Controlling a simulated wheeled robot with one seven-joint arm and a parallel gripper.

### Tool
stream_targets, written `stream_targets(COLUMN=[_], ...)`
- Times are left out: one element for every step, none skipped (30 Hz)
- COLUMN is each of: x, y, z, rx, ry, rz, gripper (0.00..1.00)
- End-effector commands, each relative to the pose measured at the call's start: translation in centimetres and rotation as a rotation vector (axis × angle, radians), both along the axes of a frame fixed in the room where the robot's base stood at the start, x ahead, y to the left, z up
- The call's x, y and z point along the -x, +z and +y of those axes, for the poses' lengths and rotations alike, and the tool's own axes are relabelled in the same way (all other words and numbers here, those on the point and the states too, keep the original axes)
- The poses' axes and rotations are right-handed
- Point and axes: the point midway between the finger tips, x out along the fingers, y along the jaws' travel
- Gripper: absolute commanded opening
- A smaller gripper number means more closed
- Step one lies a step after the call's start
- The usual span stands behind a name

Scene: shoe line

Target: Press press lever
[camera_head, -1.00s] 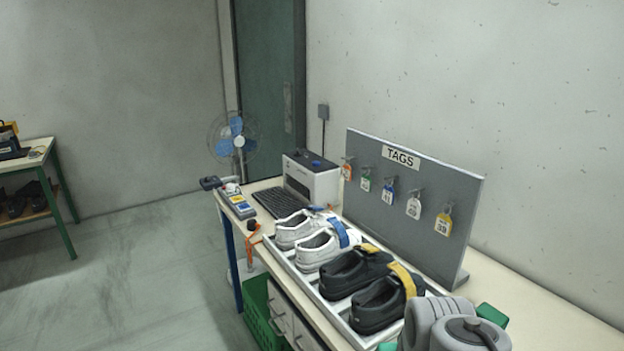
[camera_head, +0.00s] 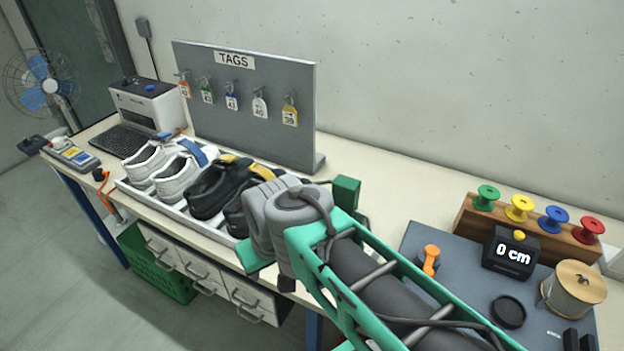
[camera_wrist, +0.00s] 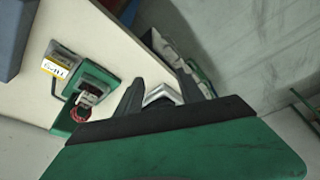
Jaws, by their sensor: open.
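I cannot pick out a press lever with certainty. An orange, knob-ended piece (camera_head: 430,259) stands on the dark mat, right of my arm in the head view; whether it is a lever is unclear. In the wrist view my gripper (camera_wrist: 160,92) is open, its dark fingers pointing away from the green body. A bright, bent metal-like shape shows between the fingers; I cannot tell what it is. In the head view my grey and green arm hides the fingertips.
A shoe tray (camera_head: 143,199) and tag board (camera_head: 248,128) stand left of my arm. To the right are a dark mat (camera_head: 455,300), a black "0 cm" display (camera_head: 510,256), a spool rack (camera_head: 476,224) and a lidded pot (camera_head: 566,300). Bare tabletop lies behind my arm.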

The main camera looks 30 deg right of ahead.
Motion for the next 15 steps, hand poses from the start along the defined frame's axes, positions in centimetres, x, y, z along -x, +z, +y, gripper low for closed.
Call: stream_targets(x=[0.0,0.0,0.0,0.0,0.0,0.0,0.0,0.0,0.0,0.0,0.0,0.0,0.0,0.1,0.3], y=[0.0,0.0,0.0,0.0,0.0,0.0,0.0,0.0,0.1,0.2,0.4,0.8,1.1,1.3,1.5], z=[0.0,0.0,0.0,0.0,0.0,0.0,0.0,0.0,-0.1,-0.3,-0.6,-1.1,-1.7,-2.5,-3.7], rx=[0.000,0.000,0.000,0.000,0.000,0.000,0.000,0.000,0.000,0.000,0.000,0.000,0.000,0.000,-0.001], ry=[0.000,0.000,0.000,0.000,0.000,0.000,0.000,0.000,-0.003,-0.009,-0.020,-0.040,-0.061,-0.086,-0.128], rz=[0.000,0.000,0.000,0.000,0.000,0.000,0.000,0.000,0.000,0.000,0.000,0.000,0.002,0.008,0.027], gripper=[0.46,0.46,0.46,0.46,0.46,0.46,0.46,0.43,0.40,0.37,0.35,0.32,0.29,0.27,0.24])
